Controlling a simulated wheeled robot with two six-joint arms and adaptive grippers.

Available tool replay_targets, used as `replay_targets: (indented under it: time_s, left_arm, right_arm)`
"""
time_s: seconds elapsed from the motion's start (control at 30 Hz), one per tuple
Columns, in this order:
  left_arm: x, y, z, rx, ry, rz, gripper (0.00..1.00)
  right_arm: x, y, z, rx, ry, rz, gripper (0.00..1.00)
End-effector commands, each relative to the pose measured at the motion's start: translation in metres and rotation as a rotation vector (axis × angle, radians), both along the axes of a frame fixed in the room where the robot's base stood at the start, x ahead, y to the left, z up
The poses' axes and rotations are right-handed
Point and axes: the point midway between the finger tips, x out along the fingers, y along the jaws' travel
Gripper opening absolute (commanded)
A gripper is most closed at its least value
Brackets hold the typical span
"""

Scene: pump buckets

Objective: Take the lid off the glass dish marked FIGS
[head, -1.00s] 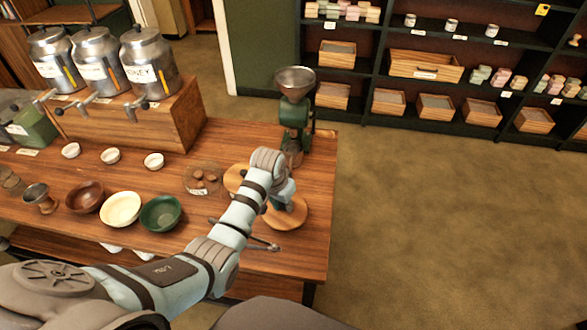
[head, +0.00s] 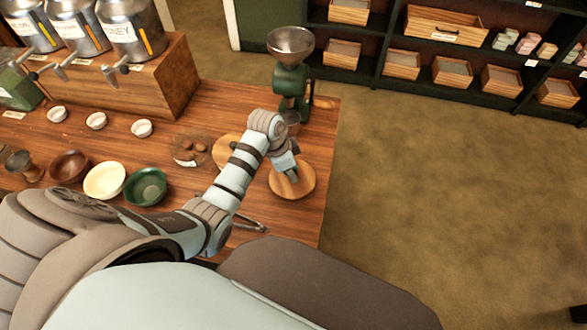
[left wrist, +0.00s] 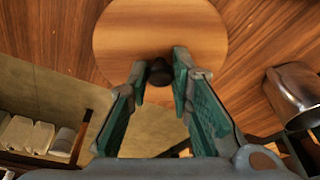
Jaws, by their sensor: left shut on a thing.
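A round wooden lid (head: 302,190) with a dark knob (left wrist: 159,72) is near the table's right side. My left gripper (left wrist: 164,68) is above the lid, its green fingers shut on the knob. I cannot tell whether the lid is resting or raised, and no dish shows under it. Another round wooden piece (head: 224,153) is partly hidden behind my left arm. A clear glass dish (head: 181,140) left of it shows brown pieces inside and a small white label, too small to read. I cannot make out the word FIGS. My right gripper is not in view.
A green grinder (head: 290,80) with a metal hopper stands behind the lid. Green (head: 146,187), cream (head: 104,181) and brown (head: 69,167) bowls sit left of my arm. Small white cups and metal canisters (head: 136,30) are farther back. Open floor lies right of the table.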

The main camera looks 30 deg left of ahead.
Motion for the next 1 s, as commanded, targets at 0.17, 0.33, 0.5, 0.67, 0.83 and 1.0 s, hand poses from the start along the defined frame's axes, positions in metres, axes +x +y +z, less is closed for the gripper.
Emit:
replay_targets:
  time_s: [0.17, 0.33, 0.5, 0.67, 0.83, 1.0]
  left_arm:
    - [0.004, -0.002, -0.005, -0.001, -0.001, -0.003, 0.09]
    - [0.003, -0.002, -0.004, 0.000, 0.000, -0.003, 0.09]
    - [0.003, -0.002, -0.005, 0.000, 0.002, -0.002, 0.09]
    - [0.003, -0.002, -0.007, 0.000, 0.000, -0.002, 0.09]
    - [0.003, -0.002, -0.007, 0.000, 0.000, -0.003, 0.23]
    - [0.003, -0.002, -0.007, 0.000, 0.000, -0.003, 0.43]
  right_arm:
    - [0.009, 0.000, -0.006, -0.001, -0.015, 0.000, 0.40]
    - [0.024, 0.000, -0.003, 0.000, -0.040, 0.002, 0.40]
    - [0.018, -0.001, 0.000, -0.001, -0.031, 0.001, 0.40]
    - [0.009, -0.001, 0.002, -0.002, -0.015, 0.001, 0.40]
    - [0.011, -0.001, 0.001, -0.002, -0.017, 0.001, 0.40]
    - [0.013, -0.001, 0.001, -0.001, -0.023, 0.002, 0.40]
